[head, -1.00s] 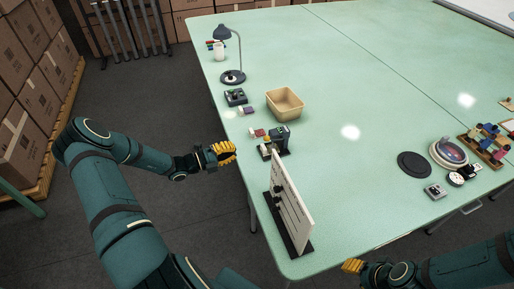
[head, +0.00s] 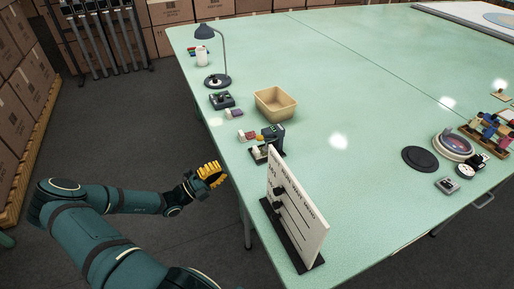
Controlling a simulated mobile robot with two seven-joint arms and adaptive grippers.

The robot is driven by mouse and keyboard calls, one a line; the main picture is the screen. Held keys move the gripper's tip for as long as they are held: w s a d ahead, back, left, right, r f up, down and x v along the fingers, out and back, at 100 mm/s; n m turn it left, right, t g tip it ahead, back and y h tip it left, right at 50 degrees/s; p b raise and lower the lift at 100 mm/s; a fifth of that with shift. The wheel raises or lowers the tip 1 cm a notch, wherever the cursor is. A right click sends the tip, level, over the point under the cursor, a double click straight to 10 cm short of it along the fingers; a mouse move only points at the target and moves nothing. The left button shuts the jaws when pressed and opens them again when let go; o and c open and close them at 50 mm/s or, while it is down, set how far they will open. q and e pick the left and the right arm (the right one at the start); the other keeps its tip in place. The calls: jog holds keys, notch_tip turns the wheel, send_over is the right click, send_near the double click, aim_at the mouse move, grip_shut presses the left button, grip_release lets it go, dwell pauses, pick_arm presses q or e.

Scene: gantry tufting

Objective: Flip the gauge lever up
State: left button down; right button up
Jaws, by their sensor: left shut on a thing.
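A small dark device (head: 277,137) with a display-like top and a pale base part stands near the table's left edge. It may be the gauge, but I cannot make out its lever. A white upright board (head: 298,213) with printed lines and dark knob-like parts stands nearer on a black base. My left gripper (head: 212,175) has yellow fingers and is beside the table's left edge, left of the board and apart from both. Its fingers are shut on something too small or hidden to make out. My right gripper is out of view.
A tan bin (head: 276,103), a desk lamp (head: 204,34) and a small dark box (head: 221,100) stand farther back on the green table (head: 350,80). A black disc (head: 419,159) and a round lens-like item (head: 452,146) lie at right. The table's middle is clear.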

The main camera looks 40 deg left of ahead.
pick_arm(q)
jog(key=b, duration=0.2)
send_near(267, 138)
jog(key=x, duration=0.4)
jog(key=shift+w+d+r, duration=0.2)
jog(key=shift+r, duration=0.3)
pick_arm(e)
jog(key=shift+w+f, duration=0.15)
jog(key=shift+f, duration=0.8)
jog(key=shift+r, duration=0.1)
pick_arm(q)
jog(key=shift+w+d+r+m+g+y+p, duration=0.2)
jog(key=shift+r+g+p, duration=0.55)
jog(key=shift+p, duration=1.95)
jog(key=shift+w+d+r+g+y+p, duration=0.1)
jog(key=shift+w+r+g+y+p, duration=0.45)
jog(key=shift+p, duration=2.1)
jog(key=shift+d+r+m+g+h+p, duration=0.1)
jog(key=shift+r+g+p, duration=0.85)
jog(key=shift+p, duration=1.75)
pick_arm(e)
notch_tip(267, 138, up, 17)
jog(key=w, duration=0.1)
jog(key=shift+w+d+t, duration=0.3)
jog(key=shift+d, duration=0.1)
